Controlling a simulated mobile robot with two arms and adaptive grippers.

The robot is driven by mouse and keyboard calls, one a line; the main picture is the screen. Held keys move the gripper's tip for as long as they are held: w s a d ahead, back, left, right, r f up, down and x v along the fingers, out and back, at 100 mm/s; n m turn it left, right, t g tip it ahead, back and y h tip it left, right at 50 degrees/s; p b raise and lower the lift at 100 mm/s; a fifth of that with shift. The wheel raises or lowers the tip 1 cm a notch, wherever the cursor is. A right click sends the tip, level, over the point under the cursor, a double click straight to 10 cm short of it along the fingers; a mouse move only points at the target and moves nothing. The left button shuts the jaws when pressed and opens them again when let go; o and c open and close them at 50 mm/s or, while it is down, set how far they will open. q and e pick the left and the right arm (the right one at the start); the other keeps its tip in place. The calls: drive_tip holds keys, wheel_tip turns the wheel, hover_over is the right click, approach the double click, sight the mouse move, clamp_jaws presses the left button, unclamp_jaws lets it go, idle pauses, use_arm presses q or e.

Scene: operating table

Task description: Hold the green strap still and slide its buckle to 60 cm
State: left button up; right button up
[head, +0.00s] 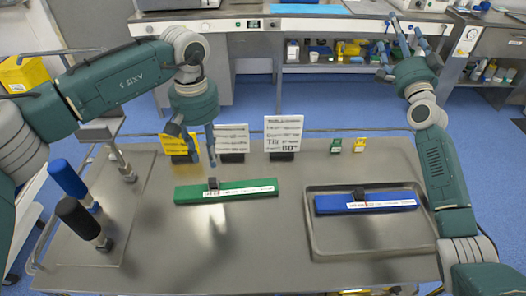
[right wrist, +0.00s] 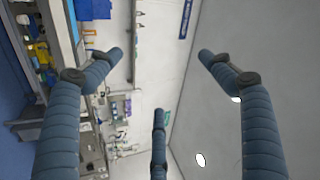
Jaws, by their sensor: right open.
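The green strap (head: 250,190) lies flat on the steel table, left of the middle, with a white printed scale along its front. Its dark buckle (head: 213,183) sits on the strap left of its middle; the scale is too small to read. My left gripper (head: 200,157) is above and behind the strap, fingers pointing down and apart, with nothing between them. It does not touch the strap or buckle. My right gripper (head: 408,42) is raised high at the back right, open and empty. Its spread fingers show in the right wrist view (right wrist: 160,90), facing the wall and ceiling.
A blue strap (head: 395,200) with a dark buckle (head: 359,194) lies in a steel tray (head: 375,245) at right. Yellow (head: 180,141) and white sign cards (head: 284,129) stand along the back edge. Blue-handled (head: 68,179) and black-handled (head: 77,217) levers stand at left.

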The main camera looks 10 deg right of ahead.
drive_tip(key=w+a+r+n+g+y, duration=0.15)
drive_tip(key=a+r+n+y, duration=0.3)
drive_tip(key=a, duration=0.75)
drive_tip(key=w+a+r+n+g+y, duration=0.1)
drive_tip(key=w+a+r+n+y, duration=0.4)
drive_tip(key=a, duration=0.7)
drive_tip(key=s+a+f+n+g+y, duration=0.1)
drive_tip(key=s+a+f+n+g, duration=0.1)
drive_tip(key=a+n+g, duration=0.3)
drive_tip(key=s+a+f+n+g+y, duration=0.1)
drive_tip(key=s+a+f+n+y, duration=0.15)
drive_tip(key=a, duration=0.45)
drive_tip(key=s+a+f+n+g+y, duration=0.1)
drive_tip(key=s+a+f+n+g, duration=0.1)
drive_tip(key=a+n+g, duration=0.3)
drive_tip(key=s+a+f+n+g+h, duration=0.2)
drive_tip(key=s+a+f+n+g, duration=0.1)
drive_tip(key=s+a+f+n, duration=0.25)
drive_tip(key=n+g+h, duration=0.3)
drive_tip(key=g+h, duration=0.3)
drive_tip(key=h, duration=0.4)
hover_over(263, 181)
wheel_tip(263, 181, down, 20)
drive_tip(key=shift+m+t, duration=0.25)
wheel_tip(263, 181, down, 11)
drive_tip(key=shift+s+r, duration=0.1)
